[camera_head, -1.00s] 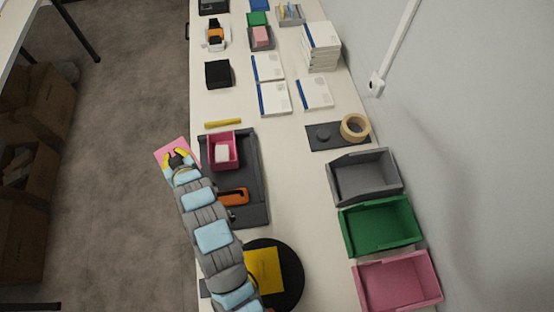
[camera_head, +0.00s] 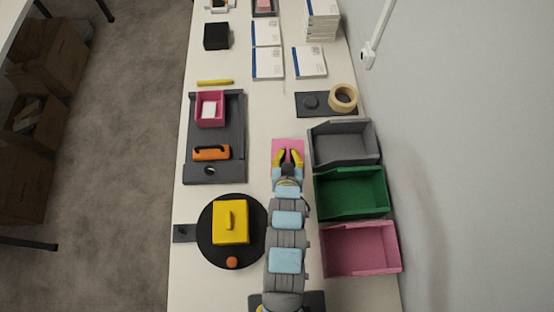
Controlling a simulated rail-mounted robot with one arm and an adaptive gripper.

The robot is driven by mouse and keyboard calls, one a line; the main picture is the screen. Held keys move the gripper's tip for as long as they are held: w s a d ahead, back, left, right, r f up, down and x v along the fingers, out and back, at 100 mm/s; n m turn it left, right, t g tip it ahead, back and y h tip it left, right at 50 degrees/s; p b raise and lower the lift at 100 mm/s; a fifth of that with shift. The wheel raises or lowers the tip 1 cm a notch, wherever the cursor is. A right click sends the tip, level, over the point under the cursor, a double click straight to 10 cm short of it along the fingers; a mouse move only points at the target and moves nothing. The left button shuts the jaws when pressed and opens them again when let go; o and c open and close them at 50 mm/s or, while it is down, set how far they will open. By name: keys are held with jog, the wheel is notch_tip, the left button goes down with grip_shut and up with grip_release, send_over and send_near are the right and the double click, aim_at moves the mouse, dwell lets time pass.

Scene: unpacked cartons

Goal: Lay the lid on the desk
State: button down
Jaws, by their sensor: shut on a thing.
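The pink lid (camera_head: 287,144) is a flat square plate. My gripper (camera_head: 288,154) is shut on it, its yellow fingers over the lid. Both are over the desk (camera_head: 262,122), in the gap between the dark grey tray and the grey bin. I cannot tell whether the lid touches the desk or hangs a little above it. The open pink box (camera_head: 201,118) stands at the far end of the tray with a white thing inside. My gripper hides the lid's near middle.
The dark grey tray (camera_head: 232,145) with an orange handle (camera_head: 211,153) lies left. Grey (camera_head: 342,145), green (camera_head: 350,194) and pink (camera_head: 359,249) bins line the right. A yellow box (camera_head: 231,223) sits on a black disc (camera_head: 206,250). Bare desk lies beyond the lid.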

jog(key=s+a+f+y, duration=0.1)
jog(key=s+a+f, duration=0.15)
jog(key=s, duration=0.55)
jog(key=shift+n, duration=0.4)
jog(key=b+x, duration=0.1)
jog(key=x, duration=0.3)
jog(key=b+x, duration=0.1)
jog(key=x, duration=0.4)
jog(key=b+x, duration=0.2)
jog(key=x, duration=0.3)
jog(key=shift+a+f, duration=0.3)
jog(key=shift+f, duration=0.1)
jog(key=shift+w+f, duration=0.65)
jog(key=shift+f, duration=1.7)
jog(key=shift+f, duration=0.2)
jog(key=c, duration=1.2)
grip_release()
jog(key=shift+c, duration=0.2)
jog(key=shift+r, duration=0.1)
